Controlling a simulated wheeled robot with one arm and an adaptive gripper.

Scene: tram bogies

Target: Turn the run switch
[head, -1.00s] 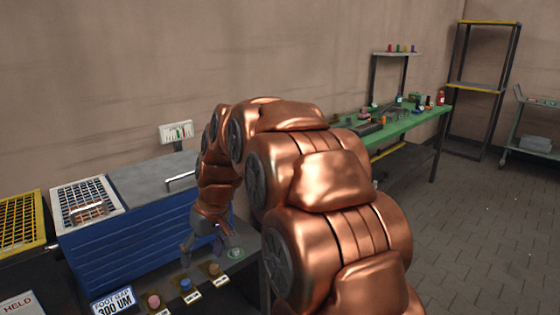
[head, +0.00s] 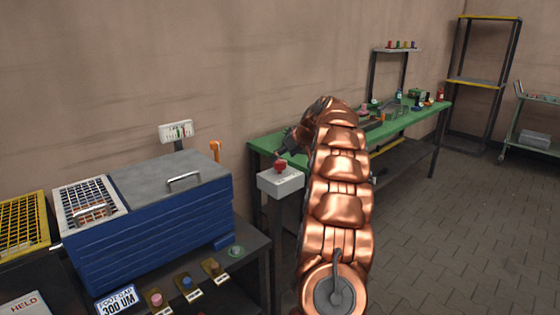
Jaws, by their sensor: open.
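No label reading "run" is legible. A red knob (head: 280,167) stands on a pale grey box on a post (head: 281,182), right of the blue machine. My gripper (head: 279,153) is small and dark, just above the red knob and tipped down toward the left. Its jaws are open; whether they touch the knob I cannot tell. An orange lever (head: 215,149) stands upright behind the blue machine (head: 150,232), left of my gripper and apart from it.
A white gauge panel (head: 176,131) stands behind the machine. Coloured knobs (head: 187,283) line the dark bench's front. A green bench (head: 400,125) with small parts runs behind my arm. A shelf rack (head: 484,80) and trolley (head: 535,140) stand right. The floor there is clear.

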